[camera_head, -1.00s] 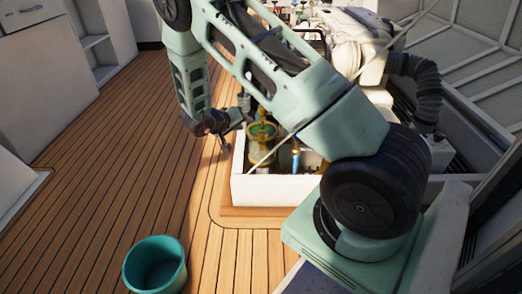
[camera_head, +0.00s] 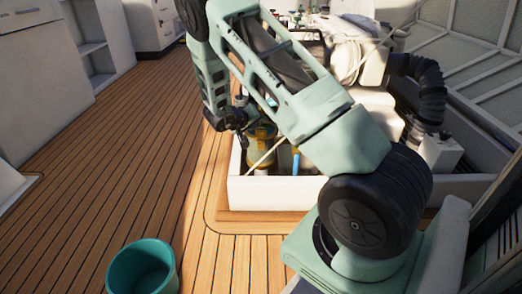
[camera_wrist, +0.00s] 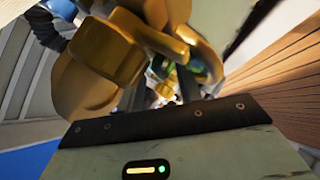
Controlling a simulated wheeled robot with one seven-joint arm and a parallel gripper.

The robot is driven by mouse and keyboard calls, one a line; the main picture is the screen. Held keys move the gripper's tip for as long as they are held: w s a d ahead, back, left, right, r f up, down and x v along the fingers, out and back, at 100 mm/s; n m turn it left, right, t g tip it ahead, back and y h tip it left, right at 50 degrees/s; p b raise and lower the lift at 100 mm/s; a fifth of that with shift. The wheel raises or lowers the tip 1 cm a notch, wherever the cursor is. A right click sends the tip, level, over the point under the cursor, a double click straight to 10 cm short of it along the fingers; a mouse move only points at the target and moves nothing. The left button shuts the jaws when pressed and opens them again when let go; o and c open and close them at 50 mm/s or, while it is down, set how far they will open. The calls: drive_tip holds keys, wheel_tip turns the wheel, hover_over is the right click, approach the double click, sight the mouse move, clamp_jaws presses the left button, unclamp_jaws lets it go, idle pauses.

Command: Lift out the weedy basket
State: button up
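A brass strainer body (camera_head: 262,136) stands upright inside the engine hatch, near its front left corner. In the wrist view, large golden-brown brass parts (camera_wrist: 98,72) fill the upper left and centre, very close to the camera. Small green and yellow bits (camera_wrist: 165,70) show in the gap between them; I cannot tell whether these are the weedy basket. My gripper (camera_head: 238,122) is at the hatch's left side, just left of the strainer's top.
The white hatch rim (camera_head: 270,193) surrounds the engine parts. A thin pale rod (camera_head: 265,153) slants across the strainer area. A teal bucket (camera_head: 142,268) stands on the wooden deck (camera_head: 130,165) at front left. A black ribbed hose (camera_head: 425,88) is at right.

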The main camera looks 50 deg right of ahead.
drive_tip(key=shift+d, duration=0.1)
clamp_jaws()
